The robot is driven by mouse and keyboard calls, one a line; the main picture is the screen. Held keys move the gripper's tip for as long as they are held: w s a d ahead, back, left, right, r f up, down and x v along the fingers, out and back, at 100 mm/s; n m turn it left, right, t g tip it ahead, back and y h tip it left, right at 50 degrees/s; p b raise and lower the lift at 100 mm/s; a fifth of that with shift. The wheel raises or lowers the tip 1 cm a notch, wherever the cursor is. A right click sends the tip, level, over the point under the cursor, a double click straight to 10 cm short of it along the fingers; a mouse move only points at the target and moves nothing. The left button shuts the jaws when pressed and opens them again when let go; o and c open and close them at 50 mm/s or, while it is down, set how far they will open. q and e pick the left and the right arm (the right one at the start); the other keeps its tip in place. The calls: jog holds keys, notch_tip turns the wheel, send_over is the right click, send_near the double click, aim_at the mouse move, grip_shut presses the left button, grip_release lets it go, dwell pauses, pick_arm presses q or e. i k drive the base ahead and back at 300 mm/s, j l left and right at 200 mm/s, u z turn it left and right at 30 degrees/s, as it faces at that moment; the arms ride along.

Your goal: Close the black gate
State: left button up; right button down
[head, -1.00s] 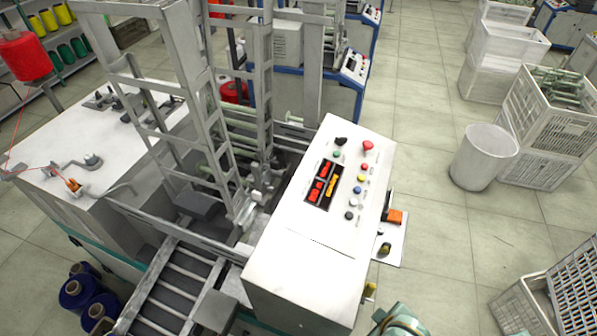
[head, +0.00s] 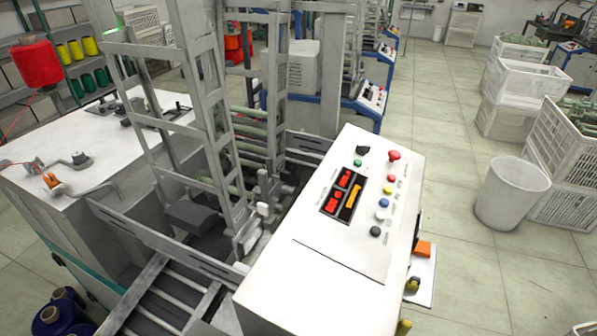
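No part that I can clearly tell as the black gate shows in the head view. The winding machine fills the middle, with a white control panel (head: 352,225) at its right side. A dark grey block (head: 190,214) sits low inside the machine, behind the grey side rail (head: 165,243); I cannot tell whether it belongs to the gate. Upright grey ladder-like frames (head: 205,110) rise over the machine and hide part of its inside. Neither of my grippers is in view.
A white bin (head: 512,195) and stacked white crates (head: 562,165) stand at the right. A red yarn cone (head: 37,64) stands at the upper left, blue spools (head: 62,318) at the lower left.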

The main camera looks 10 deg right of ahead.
aim_at(285, 177)
jog(key=k, duration=0.65)
jog(key=u, duration=2.35)
jog(key=k+l, duration=0.25)
jog(key=l, duration=0.15)
jog(key=k+l, duration=0.25)
jog(key=l, duration=0.15)
jog(key=k+l, duration=0.2)
jog(key=l, duration=0.2)
jog(key=k+l, duration=0.25)
jog(key=l, duration=0.15)
jog(key=k+l, duration=0.25)
jog(key=l, duration=0.15)
jog(key=k+l, duration=0.25)
jog(key=l, duration=0.15)
